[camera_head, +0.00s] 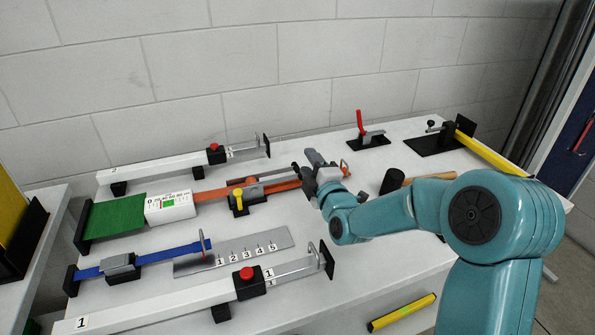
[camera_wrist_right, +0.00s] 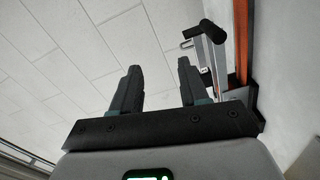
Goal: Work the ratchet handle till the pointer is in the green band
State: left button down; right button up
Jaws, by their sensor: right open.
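An orange strap (camera_head: 212,194) runs from a white gauge box (camera_head: 155,214) through a grey ratchet body (camera_head: 256,190) with a yellow lever (camera_head: 238,203). The gauge has a green band (camera_head: 169,204); its pointer is too small to read. My right gripper (camera_head: 307,164) is beyond the right end of the ratchet, near the strap's far end. In the right wrist view its fingers (camera_wrist_right: 160,72) are open with nothing between them. A black-gripped metal handle (camera_wrist_right: 206,32) shows right of the fingers, apart from them, beside the orange strap (camera_wrist_right: 241,45). My left gripper is out of view.
White rails with red buttons lie behind (camera_head: 180,163) and in front (camera_head: 180,302). A blue strap (camera_head: 180,252) and numbered plate (camera_head: 235,254) lie in front. A red lever (camera_head: 359,124) stands behind, and a black cylinder (camera_head: 392,180) lies right, near my arm.

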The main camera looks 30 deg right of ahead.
send_near(300, 174)
jog(key=x, duration=0.3)
jog(key=shift+w+d+f, duration=0.2)
jog(key=shift+w+d, duration=0.05)
jog(key=shift+d, duration=0.05)
jog(key=shift+w+f, duration=0.2)
jog(key=shift+w, duration=0.1)
jog(key=x, duration=0.6)
jog(key=shift+f+p, duration=0.1)
jog(key=shift+p, duration=0.25)
jog(key=shift+w, duration=0.3)
jog(key=shift+w+d, duration=0.1)
jog(key=shift+w, duration=0.05)
grip_shut()
